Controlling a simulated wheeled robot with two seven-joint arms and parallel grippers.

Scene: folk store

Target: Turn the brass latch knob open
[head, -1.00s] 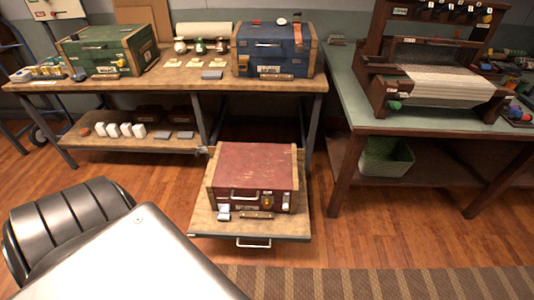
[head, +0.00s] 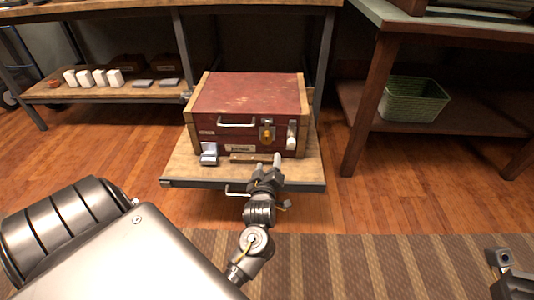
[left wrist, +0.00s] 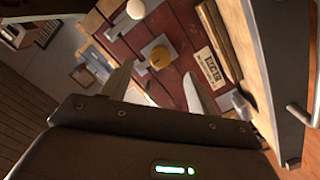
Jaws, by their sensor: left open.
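A red wooden chest (head: 245,95) with pale wood corners sits on a low pull-out shelf (head: 180,180). The brass latch knob (head: 267,134) is on a metal plate on its front, right of the handle. In the left wrist view the knob (left wrist: 160,57) is round and yellow on a pale plate, beyond my fingertips. My left gripper (head: 267,163) is open and empty in front of the chest, just below the knob in the picture. In the left wrist view its two fingers (left wrist: 158,80) are apart, with the knob ahead between them. Nothing hides the knob.
A white-ended fitting (head: 292,130) is right of the knob. A grey block (head: 209,153) and a small wooden bar (head: 250,157) lie on the shelf before the chest. A table leg (head: 360,110) stands at right. Part of my right arm (head: 505,275) shows at lower right.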

